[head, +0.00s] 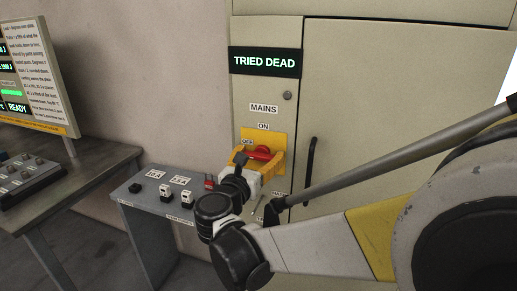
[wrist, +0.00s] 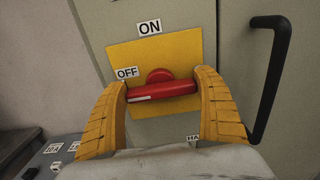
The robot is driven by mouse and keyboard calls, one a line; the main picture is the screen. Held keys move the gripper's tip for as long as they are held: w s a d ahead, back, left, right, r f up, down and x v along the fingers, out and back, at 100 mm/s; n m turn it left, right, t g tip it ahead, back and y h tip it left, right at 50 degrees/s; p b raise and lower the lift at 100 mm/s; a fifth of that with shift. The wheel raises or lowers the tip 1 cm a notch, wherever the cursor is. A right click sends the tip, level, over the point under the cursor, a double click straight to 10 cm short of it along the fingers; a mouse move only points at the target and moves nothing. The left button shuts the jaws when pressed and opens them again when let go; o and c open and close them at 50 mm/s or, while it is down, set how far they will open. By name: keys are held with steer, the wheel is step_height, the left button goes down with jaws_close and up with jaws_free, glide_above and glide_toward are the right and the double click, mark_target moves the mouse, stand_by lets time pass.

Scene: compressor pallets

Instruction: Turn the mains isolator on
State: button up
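The mains isolator has a red handle (wrist: 160,90) on a yellow plate (wrist: 185,48). The handle lies nearly level, its white-marked left end at the OFF label (wrist: 127,72); the ON label (wrist: 149,27) is above. My gripper (wrist: 162,77) is open, its yellow fingers standing on either side of the handle, close to its two ends. I cannot tell whether they touch it. In the head view, the red handle (head: 262,153) shows on the cabinet front, and my gripper (head: 250,172) is at it, partly covering the plate.
A display above the isolator reads TRIED DEAD (head: 265,61). A black door handle (head: 309,157) is to the right on the grey cabinet (head: 400,80). A low grey console (head: 150,195) with small switches stands left. Farther left is a table (head: 70,170) with a READY screen (head: 35,70).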

stand_by(0.4)
steer(key=m, duration=0.4)
steer(key=shift+s+d+m+p, duration=0.1)
steer(key=shift+m+p, duration=0.25)
steer(key=shift+m, duration=0.05)
steer(key=m, duration=0.4)
steer(key=shift+d+f+m, duration=0.1)
steer(key=shift+f+m, duration=0.05)
steer(key=shift+m, duration=0.15)
steer(key=m, duration=0.4)
steer(key=shift+f+m, duration=0.1)
steer(key=shift+m, duration=0.2)
steer(key=shift+s+d+f+m+p, duration=0.1)
steer(key=shift+m+p, duration=0.05)
steer(key=shift+m, duration=0.8)
steer(key=shift+f+m+p, duration=0.1)
steer(key=shift+m+p, duration=0.05)
steer(key=shift+m, duration=0.8)
steer(key=o, duration=1.1)
steer(key=shift+r, duration=0.1)
